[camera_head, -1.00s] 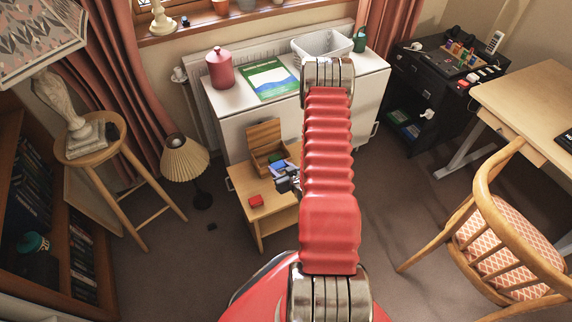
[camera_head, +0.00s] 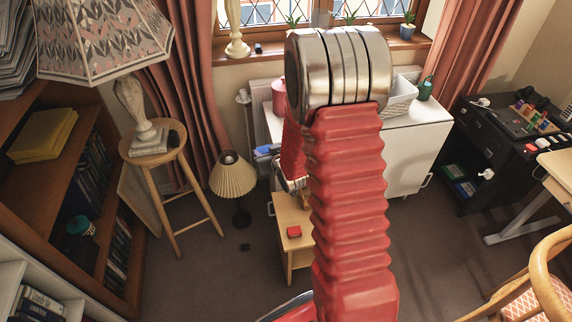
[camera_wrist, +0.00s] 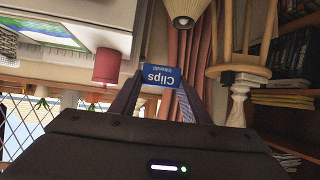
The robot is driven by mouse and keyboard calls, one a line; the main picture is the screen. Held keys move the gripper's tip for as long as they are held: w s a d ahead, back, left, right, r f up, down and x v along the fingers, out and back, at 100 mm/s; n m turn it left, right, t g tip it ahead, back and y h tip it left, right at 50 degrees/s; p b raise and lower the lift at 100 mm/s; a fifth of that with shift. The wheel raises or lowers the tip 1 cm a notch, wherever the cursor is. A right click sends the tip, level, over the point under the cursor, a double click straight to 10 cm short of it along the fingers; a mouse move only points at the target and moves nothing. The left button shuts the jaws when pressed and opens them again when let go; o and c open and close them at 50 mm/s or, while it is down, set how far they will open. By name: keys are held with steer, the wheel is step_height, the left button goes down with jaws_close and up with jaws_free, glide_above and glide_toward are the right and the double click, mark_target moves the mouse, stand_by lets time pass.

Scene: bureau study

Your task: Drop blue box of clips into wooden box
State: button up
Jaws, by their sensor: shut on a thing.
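The blue box of clips (camera_wrist: 161,76) is between the two dark fingers of my gripper (camera_wrist: 158,90) in the wrist view, its "Clips" label upside down. My gripper is shut on it. In the camera_head view the blue box (camera_head: 268,150) shows as a small blue patch left of my red arm, raised in front of the radiator and left of the white cabinet.
A small wooden table (camera_head: 283,238) holds a small red box (camera_head: 294,232). The pleated lamp (camera_head: 233,176) and a stool (camera_head: 153,149) with a lamp stand to the left. The white cabinet (camera_head: 412,160) is behind my arm. Floor in front of the pleated lamp is largely clear.

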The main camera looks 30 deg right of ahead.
steer(key=s+a+r+n+y, duration=0.1)
steer(key=a+r, duration=1.1)
steer(key=a, duration=0.2)
